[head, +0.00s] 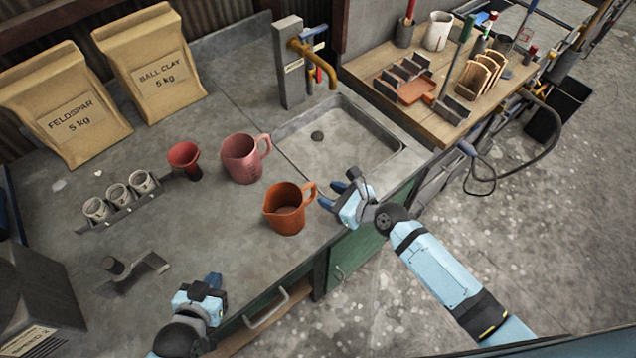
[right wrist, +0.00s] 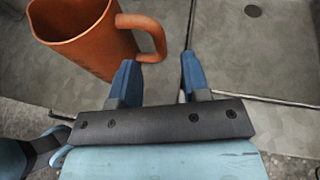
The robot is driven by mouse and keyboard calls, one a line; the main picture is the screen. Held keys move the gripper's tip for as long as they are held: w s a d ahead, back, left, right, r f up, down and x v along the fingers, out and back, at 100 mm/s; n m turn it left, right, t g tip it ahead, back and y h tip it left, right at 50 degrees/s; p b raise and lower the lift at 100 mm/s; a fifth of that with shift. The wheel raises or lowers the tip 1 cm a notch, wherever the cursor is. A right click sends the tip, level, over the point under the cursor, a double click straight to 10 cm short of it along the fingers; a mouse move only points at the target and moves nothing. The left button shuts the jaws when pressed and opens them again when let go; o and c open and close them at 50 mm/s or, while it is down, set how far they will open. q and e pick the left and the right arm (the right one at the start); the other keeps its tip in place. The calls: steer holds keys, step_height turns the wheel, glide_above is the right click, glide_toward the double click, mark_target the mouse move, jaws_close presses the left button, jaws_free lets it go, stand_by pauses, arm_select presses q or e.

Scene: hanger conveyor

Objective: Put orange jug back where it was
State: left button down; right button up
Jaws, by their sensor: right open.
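The orange jug (head: 284,213) stands upright on the grey counter, left of the sink, with its handle toward the right. My right gripper (head: 341,190) is just right of the jug's handle, open and empty. In the right wrist view the orange jug (right wrist: 88,45) is at the upper left, its handle close to the left fingertip; I cannot tell whether they touch. The right gripper's fingers (right wrist: 158,78) are apart with bare counter between them. My left gripper (head: 212,283) is low over the counter's front edge, away from the jug; its fingers are hard to make out.
A pink jug (head: 241,158) stands behind the orange jug, beside a red funnel (head: 185,158). A rack of small cups (head: 120,200) is on the left. The sink (head: 335,145) with a brass tap (head: 313,62) lies behind my right gripper. Paper bags (head: 70,108) stand at the back.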

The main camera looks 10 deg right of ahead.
steer(key=s+d+n+h, duration=0.2)
steer(key=s+d+n, duration=0.2)
steer(key=n, duration=0.5)
steer(key=s+d+f+n+t+h, duration=0.1)
steer(key=s+d+n+h, duration=0.1)
steer(key=s+d+n, duration=0.2)
steer(key=s+d+f+n+h, duration=0.1)
steer(key=s+d+n+h, duration=0.2)
steer(key=s+n, duration=0.6)
steer(key=d+n+p, duration=0.1)
steer(key=n, duration=0.5)
steer(key=shift+s+d, duration=0.2)
steer(key=shift+s, duration=0.1)
steer(key=shift+w+a, duration=0.1)
steer(key=shift+a, duration=0.05)
